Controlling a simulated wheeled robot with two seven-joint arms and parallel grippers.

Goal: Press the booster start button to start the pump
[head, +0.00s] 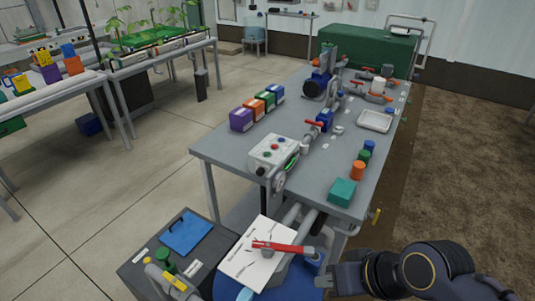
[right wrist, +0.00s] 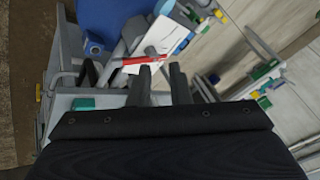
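A pale control box (head: 273,152) with several small coloured buttons, red, green and dark ones among them, sits at the near left edge of the grey bench (head: 225,150). The button labels are too small to read, so I cannot tell which is the booster start. My right gripper (head: 335,278) is low at the bottom right in the head view, in front of the bench and well apart from the box. In the right wrist view its two dark fingers (right wrist: 162,78) stand apart with nothing between them. My left gripper is not in view.
A red lever (head: 283,247) on a pipe lies left of my right gripper, by a white sheet (head: 255,252). A teal block (head: 342,191) and orange jar (head: 358,170) stand on the bench's right side. Coloured boxes (head: 241,120) line its left edge.

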